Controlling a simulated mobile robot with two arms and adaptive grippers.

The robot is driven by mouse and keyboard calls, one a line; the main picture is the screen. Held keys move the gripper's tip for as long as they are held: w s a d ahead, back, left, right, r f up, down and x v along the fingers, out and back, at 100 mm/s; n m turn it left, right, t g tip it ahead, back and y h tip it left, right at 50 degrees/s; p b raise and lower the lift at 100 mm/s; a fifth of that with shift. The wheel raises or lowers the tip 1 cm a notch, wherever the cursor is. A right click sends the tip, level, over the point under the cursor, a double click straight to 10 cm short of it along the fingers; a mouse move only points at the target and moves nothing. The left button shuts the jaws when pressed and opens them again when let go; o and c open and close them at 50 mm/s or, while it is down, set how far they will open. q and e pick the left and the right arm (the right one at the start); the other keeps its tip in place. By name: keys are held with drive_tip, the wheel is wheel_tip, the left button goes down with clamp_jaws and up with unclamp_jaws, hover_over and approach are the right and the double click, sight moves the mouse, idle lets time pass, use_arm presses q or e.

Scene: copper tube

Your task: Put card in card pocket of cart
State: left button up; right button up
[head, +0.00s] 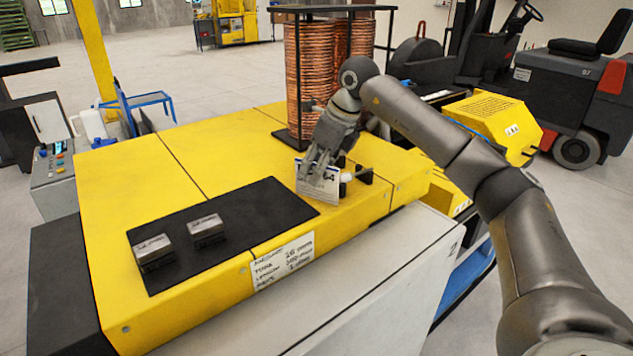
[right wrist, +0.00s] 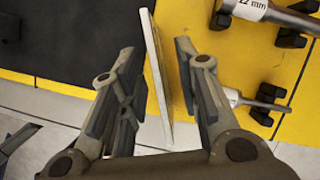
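A white card (head: 318,190) with dark print stands upright near the right part of the yellow machine top. My right gripper (head: 316,172) reaches down over it from above and partly hides it. In the right wrist view the card (right wrist: 157,80) shows nearly edge-on between the two fingers of my right gripper (right wrist: 158,60). A gap shows between the card and the right finger, so the fingers look open around it. The cart's card pocket cannot be made out. My left gripper is not in view.
A copper tube coil stack (head: 305,75) stands behind my right gripper. Metal gauges on black holders (right wrist: 290,40) sit close to the card. A black mat (head: 250,210) with two metal blocks (head: 206,228) lies to the left. A forklift (head: 575,85) stands at the back right.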

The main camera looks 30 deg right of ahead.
drive_tip(key=shift+c, duration=0.2)
clamp_jaws()
drive_tip(key=shift+r, duration=0.1)
